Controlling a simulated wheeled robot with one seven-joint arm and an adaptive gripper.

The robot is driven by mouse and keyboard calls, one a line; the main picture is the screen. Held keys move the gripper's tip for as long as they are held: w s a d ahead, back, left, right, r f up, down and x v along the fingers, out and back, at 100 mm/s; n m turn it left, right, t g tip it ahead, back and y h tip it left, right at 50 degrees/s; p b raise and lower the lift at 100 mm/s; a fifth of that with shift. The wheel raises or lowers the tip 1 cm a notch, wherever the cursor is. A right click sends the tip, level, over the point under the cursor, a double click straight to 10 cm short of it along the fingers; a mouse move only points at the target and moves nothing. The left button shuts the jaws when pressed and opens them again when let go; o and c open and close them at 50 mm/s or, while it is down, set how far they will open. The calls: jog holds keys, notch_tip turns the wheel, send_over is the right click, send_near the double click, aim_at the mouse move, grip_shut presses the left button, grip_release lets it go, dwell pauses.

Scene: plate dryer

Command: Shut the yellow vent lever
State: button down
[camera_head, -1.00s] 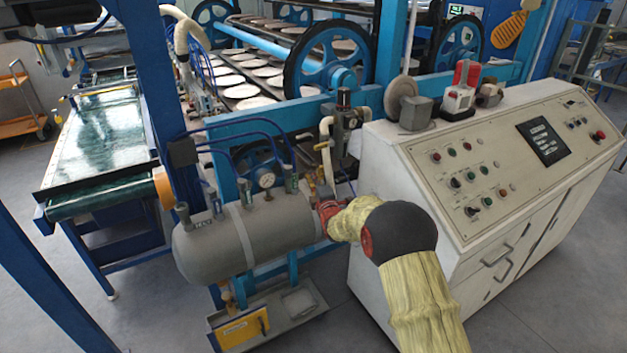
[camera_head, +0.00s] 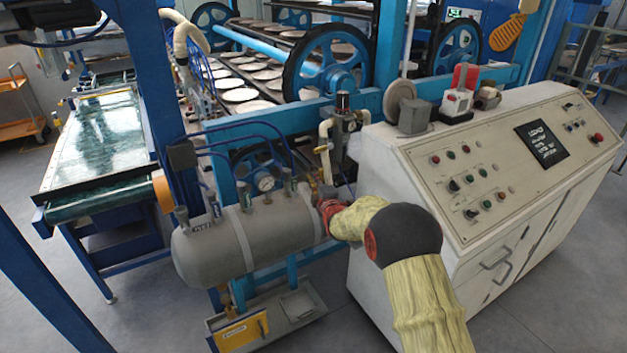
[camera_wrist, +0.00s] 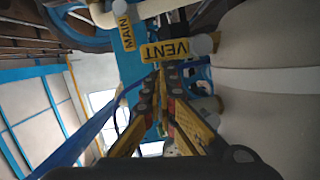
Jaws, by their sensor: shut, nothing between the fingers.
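In the wrist view a yellow lever plate marked VENT (camera_wrist: 165,50) crosses the top middle, with a rounded pale end at its right. My gripper (camera_wrist: 160,72) is shut and empty, its fingertips close to the VENT plate. I cannot tell whether they touch it. A second yellow plate marked MAIN (camera_wrist: 125,30) is farther up and left. In the head view my gripper (camera_head: 324,203) is at the right end of the grey tank (camera_head: 205,250). The vent lever cannot be made out there; my arm or the fittings may hide it.
The cream control console (camera_head: 385,165) stands close to the right of my arm. A gauge (camera_head: 266,183) and several small valves top the tank. A tray with a yellow plate (camera_head: 240,333) is below. Blue frame posts and hoses stand behind. Grey floor is open at the lower left.

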aim_at(322, 170)
jog(key=d+m, duration=0.1)
jog(key=w+d+r+m+g+p, duration=0.1)
jog(key=m, duration=0.1)
jog(key=shift+w+m, duration=0.2)
jog(key=shift+m, duration=0.1)
jog(key=shift+w+d+r+m+g+p, duration=0.25)
jog(key=shift+d+m+p, duration=0.25)
jog(key=shift+m+p, duration=0.25)
jog(key=w+d+f+m+g+y+p, duration=0.1)
jog(key=w+d+f+m+g+p, duration=0.1)
jog(key=m+p, duration=0.4)
jog(key=shift+w+d+f+y+p, duration=0.4)
jog(key=shift+w+d+f+p, duration=0.25)
jog(key=shift+d+p, duration=0.65)
jog(key=shift+d, duration=0.1)
